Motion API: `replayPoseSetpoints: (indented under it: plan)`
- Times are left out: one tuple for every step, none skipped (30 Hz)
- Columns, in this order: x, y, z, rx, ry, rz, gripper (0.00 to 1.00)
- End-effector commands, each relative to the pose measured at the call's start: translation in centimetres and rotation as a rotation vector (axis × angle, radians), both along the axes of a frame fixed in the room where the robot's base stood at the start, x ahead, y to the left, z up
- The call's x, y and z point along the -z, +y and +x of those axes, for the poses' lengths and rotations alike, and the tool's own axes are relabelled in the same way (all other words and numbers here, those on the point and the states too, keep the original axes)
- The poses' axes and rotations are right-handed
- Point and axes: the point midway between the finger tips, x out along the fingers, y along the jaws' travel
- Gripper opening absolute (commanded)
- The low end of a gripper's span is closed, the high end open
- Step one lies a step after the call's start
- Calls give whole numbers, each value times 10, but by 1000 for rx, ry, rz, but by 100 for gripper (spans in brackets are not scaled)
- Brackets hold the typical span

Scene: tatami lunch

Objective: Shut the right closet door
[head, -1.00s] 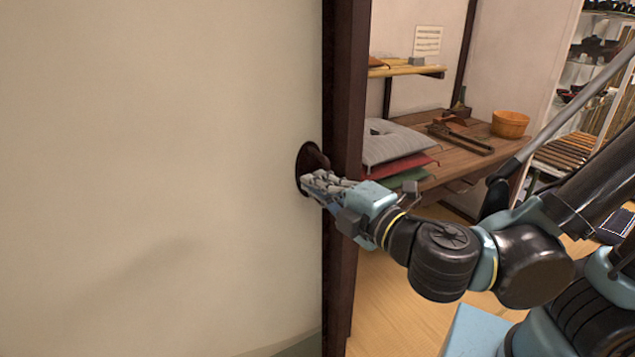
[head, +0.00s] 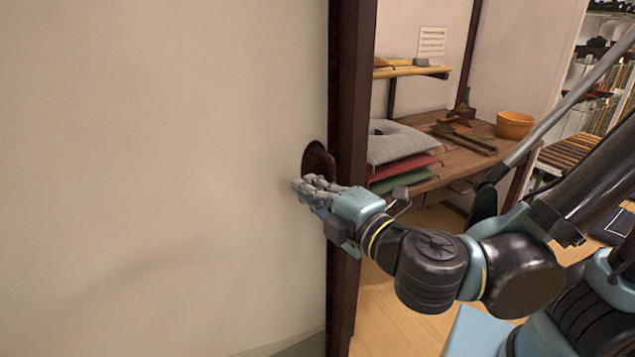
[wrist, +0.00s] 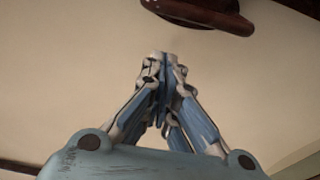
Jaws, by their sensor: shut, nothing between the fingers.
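The closet door is a cream sliding panel (head: 160,170) with a dark wooden edge frame (head: 348,120). It fills the left of the head view, and an open gap shows to its right. A dark recessed oval pull (head: 317,158) sits near that edge; it also shows at the top of the wrist view (wrist: 200,12). My gripper (head: 300,186) is shut and empty. Its fingertips are in front of the panel, just below and left of the pull, outside the recess. I cannot tell whether they touch the panel. The fingers meet in the wrist view (wrist: 162,58).
Through the gap, a wooden shelf (head: 440,160) holds stacked cushions (head: 400,150), and a wooden tub (head: 514,124). A small upper shelf (head: 410,71) is behind. Shelves of dishes stand at the far right. Light wooden floor shows below.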

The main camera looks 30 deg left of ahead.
Motion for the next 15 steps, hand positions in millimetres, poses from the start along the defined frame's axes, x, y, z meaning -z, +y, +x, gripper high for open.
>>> replayPoseSetpoints:
  plan:
    - [0,-6,-2,-1,0,0,0]
    - [0,-9,-4,-2,0,0,0]
    - [0,-13,-5,-3,0,0,0]
    - [0,-16,-6,-2,0,0,0]
    - [0,-19,-8,-3,0,0,0]
    - [0,-24,-10,-4,0,0,0]
    - [0,-27,-10,-3,0,0,0]
    - [0,-30,-12,-3,0,0,0]
    - [0,-35,-13,-4,0,0,0]
    - [0,-38,-14,-3,0,0,0]
    - [0,-41,-16,-3,0,0,0]
    - [0,-45,-17,-4,0,0,0]
    - [0,-49,-18,-3,0,0,0]
    - [0,-52,-19,-3,0,0,0]
    - [0,-56,-21,-4,0,0,0]
